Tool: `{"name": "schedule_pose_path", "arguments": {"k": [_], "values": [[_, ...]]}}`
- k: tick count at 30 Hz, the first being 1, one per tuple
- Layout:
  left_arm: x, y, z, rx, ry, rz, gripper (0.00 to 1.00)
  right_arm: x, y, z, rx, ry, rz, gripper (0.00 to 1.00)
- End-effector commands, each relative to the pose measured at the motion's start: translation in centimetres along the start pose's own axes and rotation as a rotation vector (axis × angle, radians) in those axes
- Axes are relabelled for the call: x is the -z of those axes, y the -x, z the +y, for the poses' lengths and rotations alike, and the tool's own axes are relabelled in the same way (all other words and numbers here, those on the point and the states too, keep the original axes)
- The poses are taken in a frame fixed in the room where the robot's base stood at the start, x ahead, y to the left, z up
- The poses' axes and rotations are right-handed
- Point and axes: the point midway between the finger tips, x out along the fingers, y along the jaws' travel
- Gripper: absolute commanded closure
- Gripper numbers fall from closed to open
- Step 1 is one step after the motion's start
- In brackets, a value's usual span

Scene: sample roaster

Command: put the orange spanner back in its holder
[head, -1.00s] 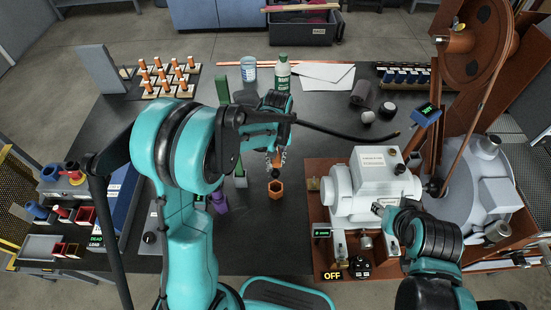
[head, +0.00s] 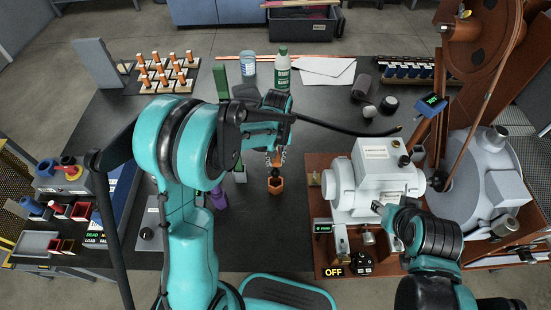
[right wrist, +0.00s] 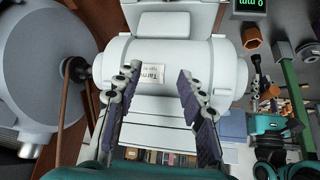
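The orange spanner (head: 276,158) is upright between the fingers of my left gripper (head: 276,166), which looks shut on it; the fingers partly hide it. An orange hexagonal cup with a dark opening (head: 276,185), apparently the holder, is just below the fingertips on the dark table. I cannot tell whether the spanner's lower end is in it. The right wrist view shows my left gripper's dark fingertips close to this hexagonal cup (right wrist: 250,38). My right gripper (right wrist: 158,74) is open and empty, its fingers apart over the white machine.
The white machine (head: 372,178) stands on a brown board to the right, beside the large grey drum (head: 492,180). A green post (head: 221,85) and a purple object (head: 217,196) are left of the left gripper. A green-labelled bottle (head: 282,70) stands behind.

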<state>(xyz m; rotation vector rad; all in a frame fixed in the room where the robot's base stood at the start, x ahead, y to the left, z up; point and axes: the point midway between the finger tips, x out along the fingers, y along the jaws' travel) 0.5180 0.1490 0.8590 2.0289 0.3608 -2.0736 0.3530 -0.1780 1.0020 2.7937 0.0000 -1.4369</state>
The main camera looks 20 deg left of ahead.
Motion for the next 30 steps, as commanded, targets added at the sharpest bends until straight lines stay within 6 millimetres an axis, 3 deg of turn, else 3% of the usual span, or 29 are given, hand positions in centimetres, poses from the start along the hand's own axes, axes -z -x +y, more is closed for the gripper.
{"name": "schedule_pose_path", "arguments": {"k": [30], "values": [[0.1, -6.0, 0.1, 0.0, 0.0, 0.0, 1.0, -2.9, -4.0, 0.0, 0.0, 0.0, 0.0, 0.6]]}}
